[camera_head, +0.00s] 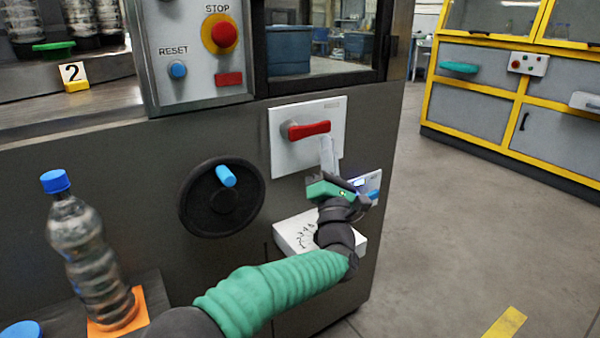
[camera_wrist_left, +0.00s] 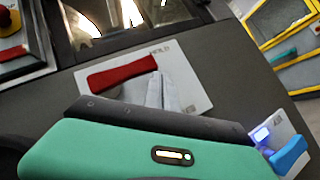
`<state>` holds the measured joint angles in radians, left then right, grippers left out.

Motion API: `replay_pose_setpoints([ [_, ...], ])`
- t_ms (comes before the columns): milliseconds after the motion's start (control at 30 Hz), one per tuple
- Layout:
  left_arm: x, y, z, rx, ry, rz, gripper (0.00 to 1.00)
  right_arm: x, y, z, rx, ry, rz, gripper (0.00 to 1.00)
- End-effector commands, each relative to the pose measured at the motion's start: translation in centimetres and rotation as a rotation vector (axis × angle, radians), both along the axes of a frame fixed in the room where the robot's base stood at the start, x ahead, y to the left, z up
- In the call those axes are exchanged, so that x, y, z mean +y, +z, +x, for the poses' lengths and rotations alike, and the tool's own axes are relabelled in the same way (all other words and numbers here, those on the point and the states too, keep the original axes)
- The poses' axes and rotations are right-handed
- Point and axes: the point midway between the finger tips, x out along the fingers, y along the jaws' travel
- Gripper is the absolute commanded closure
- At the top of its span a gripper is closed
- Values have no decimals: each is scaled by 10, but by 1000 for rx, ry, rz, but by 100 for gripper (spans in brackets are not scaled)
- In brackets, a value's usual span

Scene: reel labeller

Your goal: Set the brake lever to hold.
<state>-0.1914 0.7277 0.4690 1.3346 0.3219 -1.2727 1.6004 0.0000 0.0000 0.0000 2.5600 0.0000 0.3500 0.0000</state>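The brake lever (camera_head: 309,130) is a red handle lying roughly level, its tip to the right, on a white plate (camera_head: 281,160) on the grey machine front. It also shows in the left wrist view (camera_wrist_left: 122,73), where the plate's upper right seems to read HOLD. My left gripper (camera_head: 327,142) is just below the lever's right end. Its pale fingers (camera_wrist_left: 162,88) lie side by side, seemingly closed with nothing between them. I cannot tell whether the fingertips touch the lever. My right gripper is not in view.
A black handwheel (camera_head: 205,205) with a blue knob is left of the lever. A white box (camera_head: 293,236) sticks out below, and a small panel with a blue part (camera_head: 374,195) is at right. A bottle (camera_head: 85,250) stands at lower left. Open floor lies right.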

Motion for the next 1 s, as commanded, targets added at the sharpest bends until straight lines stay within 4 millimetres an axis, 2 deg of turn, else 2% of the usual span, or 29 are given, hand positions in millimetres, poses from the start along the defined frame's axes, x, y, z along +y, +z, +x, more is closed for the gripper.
replay_pose_setpoints([
  [133,1,3,-1,-5,1,0,100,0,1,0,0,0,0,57],
  [267,-1,-3,-11,-3,0,0,100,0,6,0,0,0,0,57],
  [800,-12,-79,-113,5,-2,2,100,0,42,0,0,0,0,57],
  [1000,-14,-96,-134,2,-1,0,100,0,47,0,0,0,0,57],
])
